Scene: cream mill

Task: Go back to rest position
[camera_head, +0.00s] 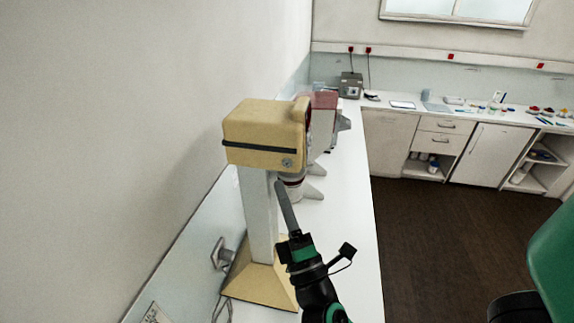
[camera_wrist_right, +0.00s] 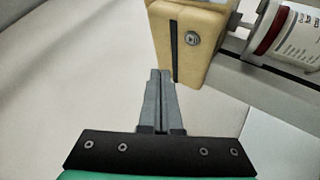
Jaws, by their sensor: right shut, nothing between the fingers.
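The cream mill (camera_head: 262,125) stands on the white bench, with a boxy head on a grey column and a flared base. Its head also shows at the top of the right wrist view (camera_wrist_right: 208,22), with a dark strip and a round knob (camera_wrist_right: 192,39). My right gripper (camera_head: 279,184) is shut and empty. In the head view it points up, in front of the column and just below the head. In the right wrist view its fingers (camera_wrist_right: 158,73) lie together near the head's lower edge; I cannot tell whether they touch. My left gripper is not in view.
A white container with a red band (camera_wrist_right: 292,42) sits beside the mill head. A reddish machine (camera_head: 324,100) stands behind the mill. The wall is close on the left. The far counter (camera_head: 400,116) holds small items. Open dark floor (camera_head: 430,235) lies right of the bench.

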